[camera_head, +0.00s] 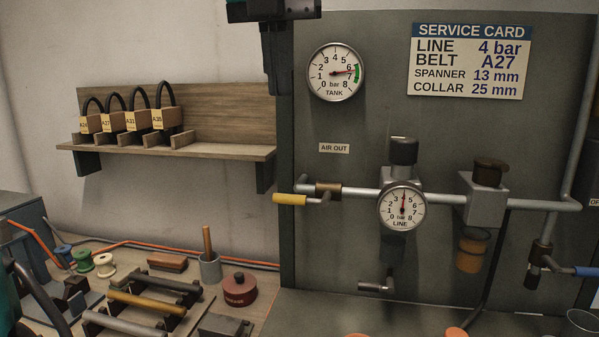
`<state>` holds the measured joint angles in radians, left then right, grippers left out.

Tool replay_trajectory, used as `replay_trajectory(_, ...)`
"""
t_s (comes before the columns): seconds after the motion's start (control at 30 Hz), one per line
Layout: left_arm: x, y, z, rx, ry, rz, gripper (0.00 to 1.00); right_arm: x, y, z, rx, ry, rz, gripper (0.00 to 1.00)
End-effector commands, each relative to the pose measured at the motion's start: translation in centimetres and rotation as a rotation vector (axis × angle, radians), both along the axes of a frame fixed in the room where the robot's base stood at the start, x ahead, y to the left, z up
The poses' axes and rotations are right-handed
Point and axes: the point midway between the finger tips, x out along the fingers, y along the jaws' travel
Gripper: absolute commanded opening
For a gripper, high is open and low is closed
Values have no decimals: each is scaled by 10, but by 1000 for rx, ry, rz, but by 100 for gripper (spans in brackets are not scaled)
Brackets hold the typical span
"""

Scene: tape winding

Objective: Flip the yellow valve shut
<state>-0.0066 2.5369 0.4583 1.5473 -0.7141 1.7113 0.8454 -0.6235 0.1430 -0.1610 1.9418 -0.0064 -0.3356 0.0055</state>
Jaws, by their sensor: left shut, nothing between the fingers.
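The yellow valve handle (289,199) is on the left end of the pipe on the grey panel. Its lever lies roughly level, pointing left, nearly in line with the pipe. The brass-coloured valve body (328,190) is at its right, under the "AIR OUT" label (334,148). My left gripper (279,90) hangs down from the top edge, above and slightly left of the handle and well apart from it. Its fingers are shut and empty. My right gripper is not in view.
The LINE gauge (402,208) and regulator knob (403,151) are right of the valve. The TANK gauge (336,72) is above. A wooden shelf (225,150) with belts ends just left of the panel. A blue-handled valve (587,271) is at far right. Space before the yellow handle looks clear.

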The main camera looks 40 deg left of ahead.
Motion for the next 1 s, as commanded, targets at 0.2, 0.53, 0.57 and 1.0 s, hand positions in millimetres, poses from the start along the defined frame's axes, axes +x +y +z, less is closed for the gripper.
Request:
replay_trajectory(0.2, 0, 0, -1, -1, 0, -1, 0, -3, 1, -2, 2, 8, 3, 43)
replay_trajectory(0.53, 7, 4, -44, -3, 4, -2, 0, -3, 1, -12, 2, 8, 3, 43)
replay_trajectory(0.57, 8, 4, -51, -4, 4, -2, 0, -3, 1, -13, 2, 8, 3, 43)
replay_trajectory(1.0, 22, 12, -127, -3, 1, 0, 0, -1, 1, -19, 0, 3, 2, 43)
